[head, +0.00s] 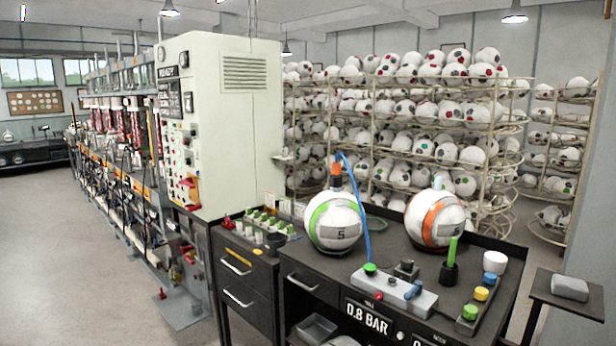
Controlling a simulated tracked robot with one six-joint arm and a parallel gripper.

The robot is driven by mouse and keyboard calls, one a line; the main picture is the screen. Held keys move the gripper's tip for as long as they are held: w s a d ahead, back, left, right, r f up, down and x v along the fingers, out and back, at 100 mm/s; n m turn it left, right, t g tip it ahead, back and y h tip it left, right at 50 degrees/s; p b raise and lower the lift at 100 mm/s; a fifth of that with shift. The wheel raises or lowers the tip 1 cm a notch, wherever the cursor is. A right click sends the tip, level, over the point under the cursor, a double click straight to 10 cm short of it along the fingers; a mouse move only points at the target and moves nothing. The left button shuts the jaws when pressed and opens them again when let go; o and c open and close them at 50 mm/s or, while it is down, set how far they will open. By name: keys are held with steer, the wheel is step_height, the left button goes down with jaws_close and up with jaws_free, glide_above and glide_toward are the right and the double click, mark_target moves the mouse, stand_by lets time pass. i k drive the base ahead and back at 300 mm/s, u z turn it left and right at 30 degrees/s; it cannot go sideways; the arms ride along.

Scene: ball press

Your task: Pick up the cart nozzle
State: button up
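A black cart (400,265) with a "0.8 BAR" label stands at the front right. An orange nozzle-like fitting (336,168) is upright on top of a white and green ball marked 5 (334,221). A blue hose (358,195) runs from the fitting down to a grey box (393,292) on the cart top. A green upright stick-like piece (453,249) stands in a black holder (448,275) to the right. I cannot tell for certain which of these is the cart nozzle. My gripper is not in view.
A white and orange ball (434,218) sits behind the holder. Coloured knobs (481,293) line the cart's right side. A tall cream control cabinet (222,125) stands to the left, ball racks (430,130) behind. A small side table (565,300) is at right. The left floor is clear.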

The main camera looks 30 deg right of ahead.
mark_target(336, 178)
steer(key=u, duration=1.1)
steer(key=i, duration=1.15)
steer(key=z, duration=1.85)
